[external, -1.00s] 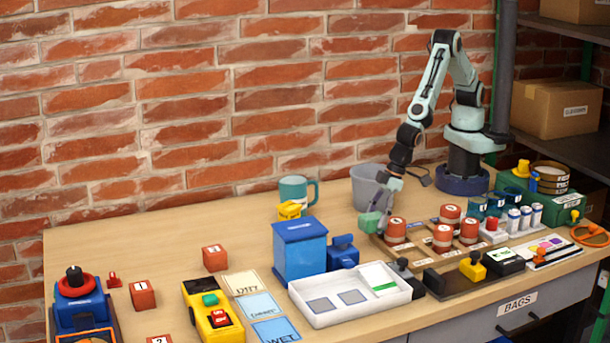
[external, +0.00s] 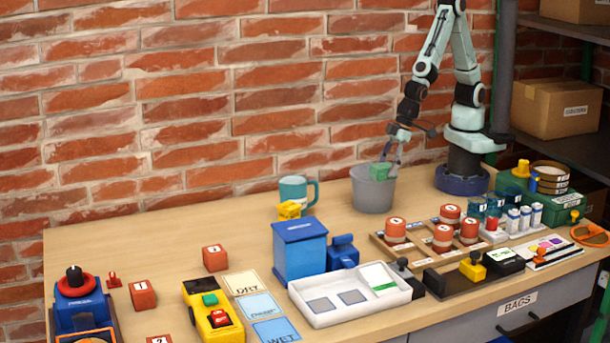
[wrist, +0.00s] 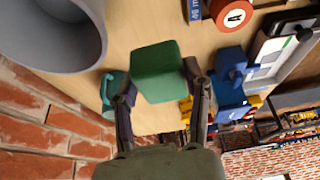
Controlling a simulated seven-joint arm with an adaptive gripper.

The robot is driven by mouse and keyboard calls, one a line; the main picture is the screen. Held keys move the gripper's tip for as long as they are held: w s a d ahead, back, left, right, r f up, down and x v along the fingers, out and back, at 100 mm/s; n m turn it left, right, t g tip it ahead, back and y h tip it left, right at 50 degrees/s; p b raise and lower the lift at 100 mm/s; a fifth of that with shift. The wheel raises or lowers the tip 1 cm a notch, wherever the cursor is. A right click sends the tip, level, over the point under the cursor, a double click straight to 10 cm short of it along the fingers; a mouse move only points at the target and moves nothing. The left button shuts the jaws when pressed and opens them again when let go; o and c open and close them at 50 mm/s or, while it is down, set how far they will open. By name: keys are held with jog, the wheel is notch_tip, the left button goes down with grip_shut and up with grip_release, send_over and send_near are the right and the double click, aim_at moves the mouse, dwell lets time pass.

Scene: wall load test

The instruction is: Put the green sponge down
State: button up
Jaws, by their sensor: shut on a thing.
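The green sponge (external: 380,170) is a small block held between the fingertips of my gripper (external: 384,160). In the external view it overlaps the rim of the grey bucket (external: 372,192). In the wrist view the sponge (wrist: 157,70) sits between both fingers (wrist: 160,82), and the bucket (wrist: 50,35) shows at the upper left, beside it in the picture. I cannot tell whether the sponge is right over the bucket's opening.
A teal mug (external: 297,192) stands left of the bucket. A blue box (external: 299,250) and a white tray (external: 350,296) are nearer the front. Red labelled weights (external: 442,238) sit in a wooden rack at right. Bare table lies left of the mug.

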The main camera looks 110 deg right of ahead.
jog(key=w+a+f, duration=0.1)
jog(key=w+f, duration=0.2)
jog(key=w, duration=0.1)
jog(key=w+f, duration=0.3)
jog(key=w, duration=0.2)
jog(key=w+a+f, duration=0.1)
jog(key=w+f, duration=0.2)
jog(key=w, duration=0.1)
jog(key=shift+w+a, duration=0.15)
jog(key=shift+a, duration=0.2)
jog(key=shift+s+x, duration=0.2)
jog(key=shift+x, duration=0.75)
jog(key=shift+s+x, duration=0.2)
jog(key=shift+x, duration=0.75)
jog(key=shift+f, duration=0.25)
jog(key=o, duration=0.9)
jog(key=shift+o, duration=0.2)
